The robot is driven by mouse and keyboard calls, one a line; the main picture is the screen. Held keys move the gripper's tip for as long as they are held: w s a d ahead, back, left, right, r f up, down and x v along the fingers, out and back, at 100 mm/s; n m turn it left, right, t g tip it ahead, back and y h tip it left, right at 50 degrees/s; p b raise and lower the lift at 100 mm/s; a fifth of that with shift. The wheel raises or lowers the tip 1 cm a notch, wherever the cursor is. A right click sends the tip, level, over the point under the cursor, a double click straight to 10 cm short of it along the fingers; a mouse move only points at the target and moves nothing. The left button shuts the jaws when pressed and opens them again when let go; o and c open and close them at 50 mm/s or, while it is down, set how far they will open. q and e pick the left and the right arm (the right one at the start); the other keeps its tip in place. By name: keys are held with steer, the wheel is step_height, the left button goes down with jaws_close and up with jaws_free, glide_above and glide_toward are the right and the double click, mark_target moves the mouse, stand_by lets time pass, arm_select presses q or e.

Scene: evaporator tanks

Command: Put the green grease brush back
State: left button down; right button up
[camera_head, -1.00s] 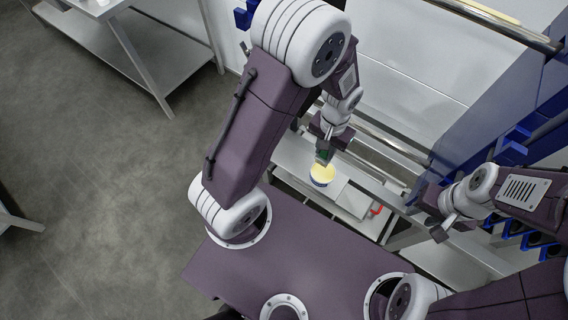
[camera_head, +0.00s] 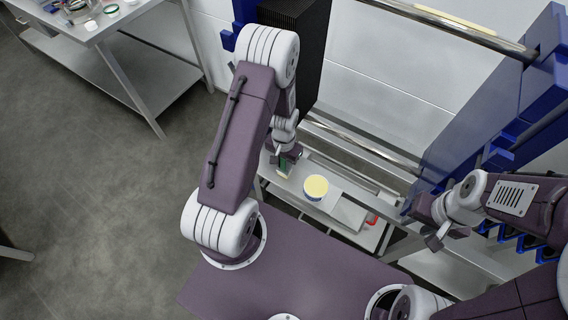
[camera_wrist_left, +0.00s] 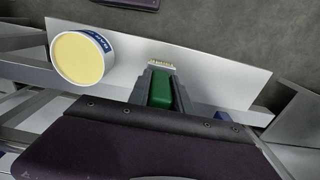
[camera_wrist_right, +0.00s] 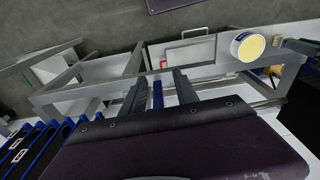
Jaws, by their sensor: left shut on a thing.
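My left gripper (camera_head: 285,172) is shut on the green grease brush (camera_wrist_left: 160,88). In the left wrist view the brush's green handle sits between the fingers and its pale bristles (camera_wrist_left: 161,63) point away from the wrist. In the head view only a bit of green (camera_head: 284,168) shows at the jaws. A round tub (camera_head: 315,188) with yellow contents and a blue label stands on the shelf, just right of the left gripper; the brush is beside it. My right gripper (camera_wrist_right: 160,88) is open and empty; it also shows in the head view (camera_head: 438,238).
The narrow grey shelf (camera_head: 345,212) carries the tub. Metal rails (camera_head: 362,142) and a blue frame (camera_head: 500,110) stand behind it. A steel table (camera_head: 100,35) with jars and dishes is at the upper left. Left of the shelf is open floor.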

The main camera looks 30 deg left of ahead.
arm_select(q)
steer(key=shift+w+f, duration=0.15)
steer(key=shift+f, duration=0.1)
steer(key=shift+f, duration=0.1)
steer(key=c, duration=1.2)
jaws_free()
steer(key=shift+o, duration=0.2)
step_height(320, 180, up, 12)
steer(key=shift+r+p, duration=0.15)
steer(key=shift+p, duration=0.3)
steer(key=s+d+r+n+t, duration=0.1)
steer(key=s+d+r, duration=0.3)
steer(key=s+r, duration=0.2)
steer(key=shift+s+d+r, duration=0.2)
steer(key=shift+s+d, duration=0.2)
steer(key=shift+s, duration=0.75)
